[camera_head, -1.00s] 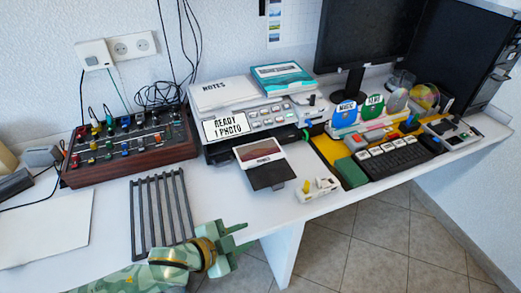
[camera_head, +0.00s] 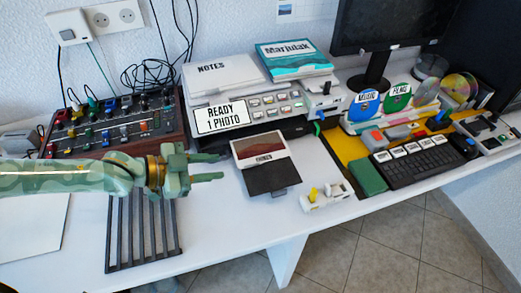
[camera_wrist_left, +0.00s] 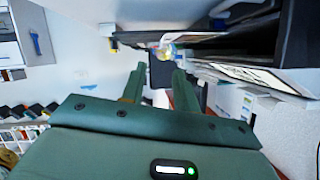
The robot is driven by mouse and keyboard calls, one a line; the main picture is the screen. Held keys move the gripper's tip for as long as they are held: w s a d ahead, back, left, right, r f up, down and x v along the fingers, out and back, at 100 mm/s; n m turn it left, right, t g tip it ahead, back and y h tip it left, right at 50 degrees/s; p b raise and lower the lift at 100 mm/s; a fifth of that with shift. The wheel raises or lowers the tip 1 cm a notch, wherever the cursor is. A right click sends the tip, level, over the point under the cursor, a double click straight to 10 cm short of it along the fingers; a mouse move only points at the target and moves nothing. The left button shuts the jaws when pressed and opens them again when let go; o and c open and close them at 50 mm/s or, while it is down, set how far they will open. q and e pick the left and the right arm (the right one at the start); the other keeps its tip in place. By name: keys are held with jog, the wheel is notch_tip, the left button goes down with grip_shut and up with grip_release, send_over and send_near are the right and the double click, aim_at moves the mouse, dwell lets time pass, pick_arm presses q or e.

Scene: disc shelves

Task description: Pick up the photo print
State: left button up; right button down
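The photo print (camera_head: 260,146) is a white-bordered sheet with a dark reddish picture. It lies at the printer's front, partly over the black output tray (camera_head: 273,178). The printer (camera_head: 285,128) carries a sign reading "READY 1 PHOTO" (camera_head: 221,117). My left gripper (camera_head: 221,167) is open and empty, just left of the print, with its fingers pointing right toward it. In the left wrist view its two fingers (camera_wrist_left: 157,85) stand apart; I cannot clearly make out the print there.
A dark slatted rack (camera_head: 143,235) lies below my left gripper. A mixer (camera_head: 120,127) stands behind my arm. A small white device (camera_head: 325,194) with a yellow knob sits right of the tray. A keyboard (camera_head: 420,162) is farther right. The desk is clear in front of the tray.

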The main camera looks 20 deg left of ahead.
aim_at(248, 165)
pick_arm(q)
jog(key=x, duration=0.3)
jog(key=shift+w+d+f, duration=0.1)
jog(key=shift+w+d, duration=0.05)
jog(key=shift+d, duration=0.15)
jog(key=b+x, duration=0.1)
jog(key=x, duration=0.1)
jog(key=b+x, duration=0.1)
jog(key=x, duration=0.1)
jog(key=shift+w+f, duration=0.25)
jog(key=shift+f, duration=0.15)
jog(key=shift+w+d, duration=0.2)
jog(key=shift+d, duration=0.1)
grip_shut()
